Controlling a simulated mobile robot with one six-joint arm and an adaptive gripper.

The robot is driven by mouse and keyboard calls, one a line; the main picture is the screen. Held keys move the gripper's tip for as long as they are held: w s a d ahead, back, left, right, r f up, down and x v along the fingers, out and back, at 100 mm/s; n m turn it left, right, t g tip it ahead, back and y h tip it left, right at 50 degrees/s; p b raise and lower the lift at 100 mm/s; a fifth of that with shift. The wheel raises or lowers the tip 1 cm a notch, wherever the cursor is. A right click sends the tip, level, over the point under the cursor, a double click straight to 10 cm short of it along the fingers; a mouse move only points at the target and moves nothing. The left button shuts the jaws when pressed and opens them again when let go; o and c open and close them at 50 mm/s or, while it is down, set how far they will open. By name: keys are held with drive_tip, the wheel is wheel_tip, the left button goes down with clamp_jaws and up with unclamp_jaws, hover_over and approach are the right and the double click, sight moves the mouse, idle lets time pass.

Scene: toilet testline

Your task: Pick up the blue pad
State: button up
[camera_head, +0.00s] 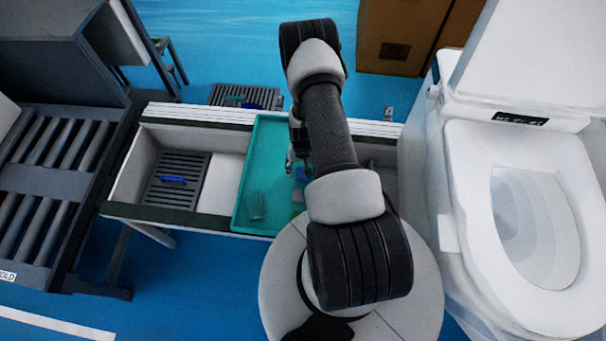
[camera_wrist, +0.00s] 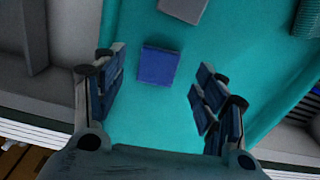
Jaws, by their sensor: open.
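The blue pad (camera_wrist: 157,66) is a small dark blue square lying on the teal tray (camera_wrist: 205,60). In the wrist view it sits between the open fingers of my gripper (camera_wrist: 160,90), nearer the left finger and a little beyond the tips. Nothing is held. In the head view my gripper (camera_head: 296,160) is over the right part of the teal tray (camera_head: 262,150), and the blue pad (camera_head: 302,174) shows partly beside it. My arm hides much of that side of the tray.
A grey block (camera_wrist: 184,8) lies beyond the pad. A teal-green piece (camera_head: 257,206) lies at the tray's front. Left is a bin with a dark grate (camera_head: 178,188) and a blue item (camera_head: 172,180). A white toilet (camera_head: 530,200) stands close on the right.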

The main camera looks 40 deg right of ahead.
wheel_tip(320, 180, down, 4)
drive_tip(key=shift+s+r+b, duration=0.1)
drive_tip(key=shift+r+b, duration=0.05)
drive_tip(key=shift+b, duration=0.35)
drive_tip(key=shift+r, duration=0.1)
drive_tip(key=shift+c, duration=0.5)
drive_tip(key=c, duration=0.7)
